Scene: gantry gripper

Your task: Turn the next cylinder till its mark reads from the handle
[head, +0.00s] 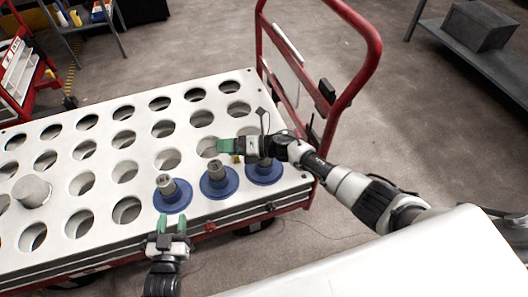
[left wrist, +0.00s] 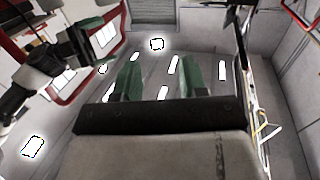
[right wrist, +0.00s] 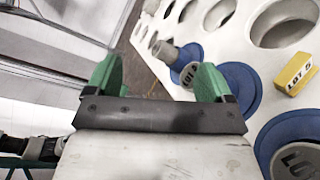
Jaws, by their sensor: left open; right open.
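Three grey cylinders on blue round flanges stand upright in the front row of the white cart top: left (head: 167,186), middle (head: 215,171) and right (head: 265,172). In the right wrist view, LOT marks show on two cylinder tops, one (right wrist: 187,76) between the fingers and one (right wrist: 300,162) at lower right. The red handle (head: 352,88) rises at the cart's right end. My left gripper (head: 173,224) is open and empty, just in front of the left cylinder. My right gripper (head: 229,147) is open and empty, above and behind the middle and right cylinders, pointing left.
A yellow block marked LOT 5 (right wrist: 295,73) lies on the cart top, behind the flanges. A plain grey cylinder (head: 33,191) stands at the left. Several open holes fill the remaining cart top (head: 105,190). A shelf with a grey box (head: 478,25) stands at upper right.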

